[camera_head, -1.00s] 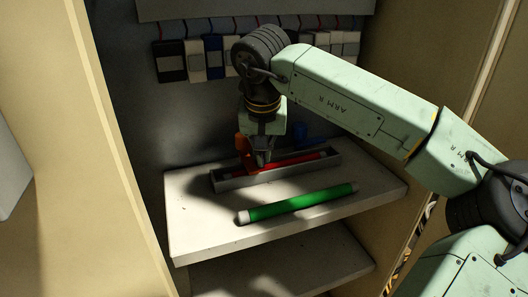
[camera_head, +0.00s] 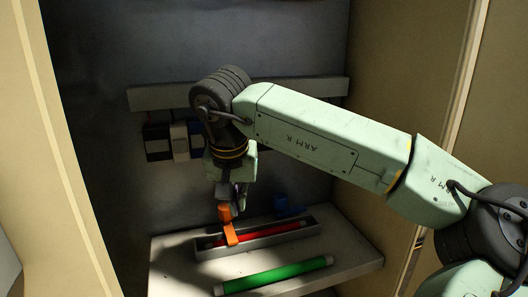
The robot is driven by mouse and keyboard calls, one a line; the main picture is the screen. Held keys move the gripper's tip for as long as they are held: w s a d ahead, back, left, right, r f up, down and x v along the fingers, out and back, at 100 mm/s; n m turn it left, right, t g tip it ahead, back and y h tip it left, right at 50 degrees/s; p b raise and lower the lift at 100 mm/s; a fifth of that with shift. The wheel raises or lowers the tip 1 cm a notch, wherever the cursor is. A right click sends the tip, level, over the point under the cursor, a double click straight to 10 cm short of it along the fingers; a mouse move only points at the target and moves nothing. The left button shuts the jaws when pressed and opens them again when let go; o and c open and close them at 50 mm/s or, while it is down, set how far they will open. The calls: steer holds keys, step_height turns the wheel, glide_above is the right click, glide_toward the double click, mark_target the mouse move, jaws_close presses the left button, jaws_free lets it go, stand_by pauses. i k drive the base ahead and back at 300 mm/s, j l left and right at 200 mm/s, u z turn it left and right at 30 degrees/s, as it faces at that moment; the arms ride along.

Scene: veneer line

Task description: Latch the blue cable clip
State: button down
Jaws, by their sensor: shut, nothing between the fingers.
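The blue cable clip (camera_head: 287,206) sits at the back edge of the grey tray (camera_head: 262,242), right of my gripper. It is small and dim, and I cannot tell its lid's exact position. An orange clip (camera_head: 231,234) crosses the red tube (camera_head: 275,233) in the tray's left part, with an orange piece standing behind. My gripper (camera_head: 239,207) points down, shut and empty, just above the orange clip. It is apart from the blue clip. Whether it touches the orange clip cannot be told.
A green tube (camera_head: 275,276) with pale ends lies on the shelf (camera_head: 170,262) in front of the tray. Black, white and blue modules (camera_head: 180,142) hang on the back wall behind my arm. Cabinet walls close in both sides.

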mark_target(279, 199)
steer(key=k+l, duration=0.3)
steer(key=l, duration=0.15)
steer(key=k+l, duration=0.35)
